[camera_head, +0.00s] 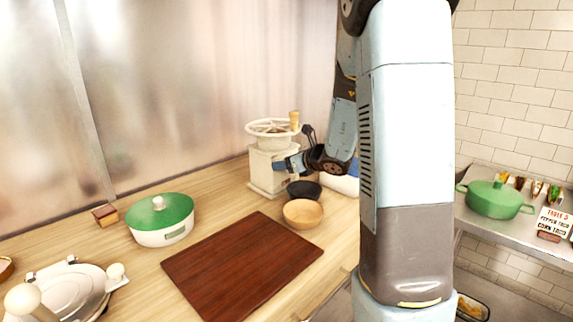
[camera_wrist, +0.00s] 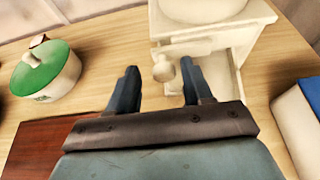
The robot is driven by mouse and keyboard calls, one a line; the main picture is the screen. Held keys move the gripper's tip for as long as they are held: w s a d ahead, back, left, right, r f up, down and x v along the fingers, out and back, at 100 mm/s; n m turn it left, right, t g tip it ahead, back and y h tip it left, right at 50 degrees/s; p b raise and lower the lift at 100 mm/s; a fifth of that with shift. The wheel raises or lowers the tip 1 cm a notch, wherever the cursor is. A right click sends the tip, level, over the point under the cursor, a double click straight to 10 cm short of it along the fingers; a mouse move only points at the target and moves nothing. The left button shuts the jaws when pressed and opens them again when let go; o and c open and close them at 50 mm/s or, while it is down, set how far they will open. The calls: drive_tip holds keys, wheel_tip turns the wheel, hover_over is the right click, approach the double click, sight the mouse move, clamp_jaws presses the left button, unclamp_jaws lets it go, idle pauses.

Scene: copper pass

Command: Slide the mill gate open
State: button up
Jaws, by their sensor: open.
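The cream mill (camera_head: 266,168) stands at the back of the wooden counter, with a spoked wheel and an upright wooden knob on top. In the wrist view the mill's body (camera_wrist: 245,40) fills the upper right. A small round pale knob (camera_wrist: 163,71) on the mill's front, apparently the gate's, shows between my fingertips. My gripper (camera_wrist: 160,82) is open, one finger on either side of that knob, with nothing visibly clamped. In the head view my gripper (camera_head: 290,165) is at the mill's front. Whether the fingers touch the knob, I cannot tell.
A dark bowl (camera_head: 304,190) and a wooden bowl (camera_head: 303,213) stand just in front of the mill. A dark brown board (camera_head: 240,265) lies on the counter. A green-lidded pot (camera_head: 160,218) is at left. A blue-and-white object (camera_wrist: 300,115) lies right of my gripper.

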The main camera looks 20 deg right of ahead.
drive_tip(key=v, duration=1.3)
drive_tip(key=shift+s+d, duration=0.2)
drive_tip(key=shift+s, duration=0.15)
drive_tip(key=shift+a, duration=0.1)
drive_tip(key=s+a+r+n+g+y, duration=0.1)
drive_tip(key=s+a+r+n+g, duration=0.15)
drive_tip(key=s+a+n, duration=0.45)
drive_tip(key=s+a+r+n+g+y, duration=0.1)
drive_tip(key=s+a+n+g, duration=0.2)
drive_tip(key=s+a+n, duration=0.35)
drive_tip(key=s+d+r+n+h, duration=0.1)
drive_tip(key=s+n+h, duration=0.3)
drive_tip(key=n, duration=0.4)
drive_tip(key=s+d+r+n+h, duration=0.1)
drive_tip(key=s+d+n+h, duration=0.2)
drive_tip(key=s+n, duration=0.3)
drive_tip(key=n+g+h, duration=0.1)
drive_tip(key=n, duration=0.2)
drive_tip(key=shift+s+r, duration=0.3)
drive_tip(key=shift+r, duration=0.05)
